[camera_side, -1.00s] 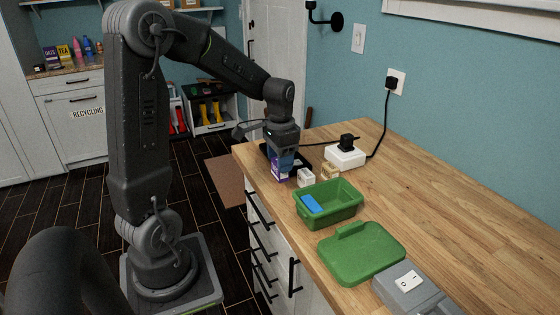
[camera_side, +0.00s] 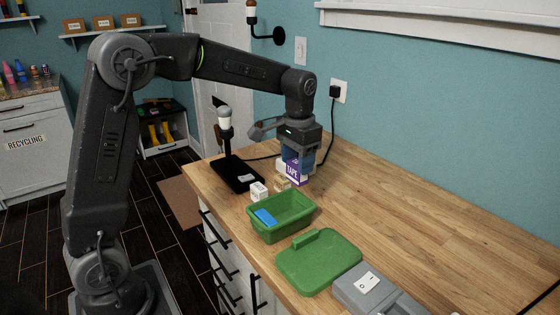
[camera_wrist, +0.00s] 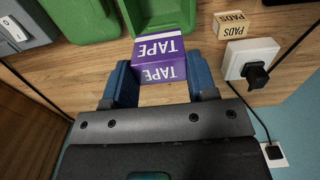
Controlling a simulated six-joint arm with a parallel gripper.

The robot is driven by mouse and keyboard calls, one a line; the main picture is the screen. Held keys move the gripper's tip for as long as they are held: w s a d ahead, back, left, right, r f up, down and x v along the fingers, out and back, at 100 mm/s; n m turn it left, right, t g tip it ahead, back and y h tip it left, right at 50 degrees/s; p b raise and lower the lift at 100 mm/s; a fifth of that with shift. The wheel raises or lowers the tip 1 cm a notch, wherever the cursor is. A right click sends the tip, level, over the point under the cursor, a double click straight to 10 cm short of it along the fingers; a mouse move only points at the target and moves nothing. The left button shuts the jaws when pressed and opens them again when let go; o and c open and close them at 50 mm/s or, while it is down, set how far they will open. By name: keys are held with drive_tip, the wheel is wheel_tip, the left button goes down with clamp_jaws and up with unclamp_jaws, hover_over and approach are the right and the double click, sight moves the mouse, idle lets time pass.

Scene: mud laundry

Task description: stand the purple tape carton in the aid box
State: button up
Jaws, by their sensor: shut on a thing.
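My gripper (camera_side: 296,160) is shut on the purple tape carton (camera_side: 292,173), its blue fingers on either side. The carton hangs upright, apparently above the worktop behind the aid box. In the wrist view the carton (camera_wrist: 158,58) shows its "TAPE" lettering between the fingers. The aid box (camera_side: 291,231) is a green open tub on the worktop, with a blue item (camera_side: 265,217) lying at its left inside. In the wrist view the box (camera_wrist: 160,27) is just beyond the carton, only partly in frame.
A white socket block (camera_wrist: 252,60), black stand (camera_side: 237,177), green lid (camera_side: 318,262) and grey switch unit (camera_side: 368,284) surround the work. The worktop's right is clear.

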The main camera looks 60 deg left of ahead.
sight(297, 183)
drive_tip(key=shift+f, duration=2.1)
drive_tip(key=shift+f, duration=0.8)
drive_tip(key=shift+f, duration=0.4)
drive_tip(key=shift+f, duration=0.3)
drive_tip(key=shift+f, duration=0.95)
drive_tip(key=o, duration=0.8)
drive_tip(key=shift+c, duration=0.3)
